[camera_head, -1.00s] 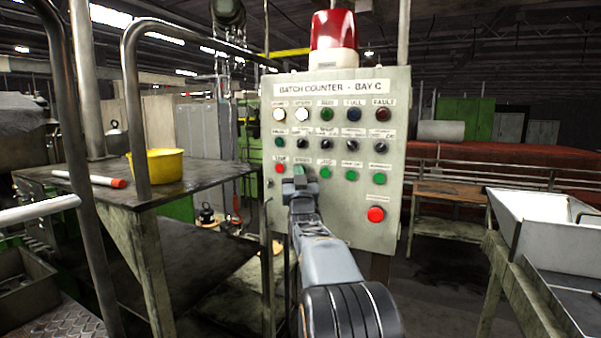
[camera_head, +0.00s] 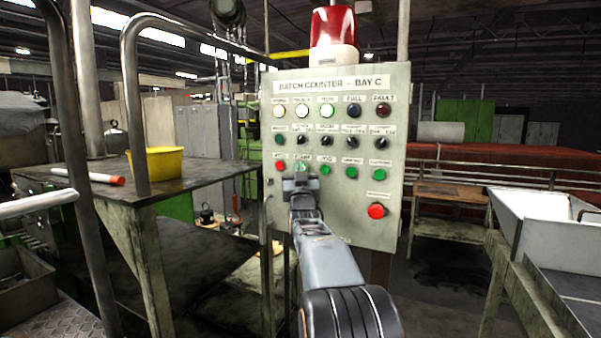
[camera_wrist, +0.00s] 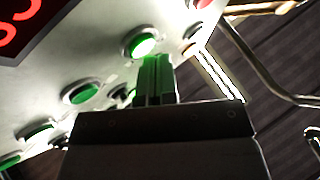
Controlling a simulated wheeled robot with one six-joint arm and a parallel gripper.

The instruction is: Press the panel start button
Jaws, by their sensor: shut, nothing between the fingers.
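The grey control panel (camera_head: 345,225), labelled "BATCH COUNTER - BAY C", faces me. The green start button (camera_head: 302,164) is in its bottom button row, right of a red button (camera_head: 280,166), and is partly hidden by my gripper. My gripper (camera_head: 300,178) is shut and empty, right at this button. In the wrist view, the shut green fingers (camera_wrist: 154,72) point at a brightly glowing green button (camera_wrist: 143,46); whether they touch it I cannot tell.
A larger red button (camera_head: 376,211) is at the panel's lower right. A red beacon (camera_head: 333,28) tops the panel. A white tray (camera_head: 540,215) is at right. Other green buttons sit close beside my gripper.

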